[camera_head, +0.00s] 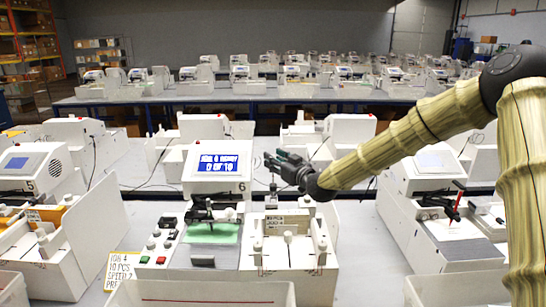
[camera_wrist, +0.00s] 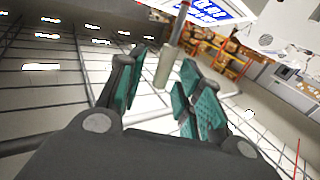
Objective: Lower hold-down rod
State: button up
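The plotter numbered 6 (camera_head: 215,165) stands in the middle of the head view, with a lit blue screen. A thin upright rod (camera_head: 272,186) with a small block at its foot shows just below my gripper (camera_head: 274,160), to the right of the screen; I cannot tell for sure that it is the hold-down rod. In the wrist view, a pale cylinder with a thinner rod above it (camera_wrist: 166,63) lies between the parted teal pads of my gripper (camera_wrist: 160,82). The gripper is open; whether a pad touches the cylinder is unclear.
A green sheet (camera_head: 212,233) lies under the plotter's dark pen carriage (camera_head: 210,211). Neighbouring plotters (camera_head: 435,180) stand on both sides. A white bin (camera_head: 200,293) is in front.

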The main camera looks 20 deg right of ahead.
jog(key=shift+w+a+f, duration=0.1)
jog(key=shift+w+f, duration=0.05)
jog(key=shift+w, duration=0.3)
jog(key=shift+w+a+f, duration=0.1)
jog(key=shift+w+f, duration=0.05)
jog(key=shift+w, duration=0.3)
jog(key=shift+s+r, duration=0.15)
jog(key=shift+s, duration=0.05)
jog(key=shift+s+r, duration=0.2)
jog(key=shift+s, duration=0.05)
jog(key=shift+c, duration=1.3)
jog(key=c, duration=0.3)
jog(key=shift+f, duration=0.1)
grip_shut()
jog(key=shift+a+f+b, duration=0.15)
jog(key=shift+f+b, duration=0.05)
jog(key=shift+b, duration=0.15)
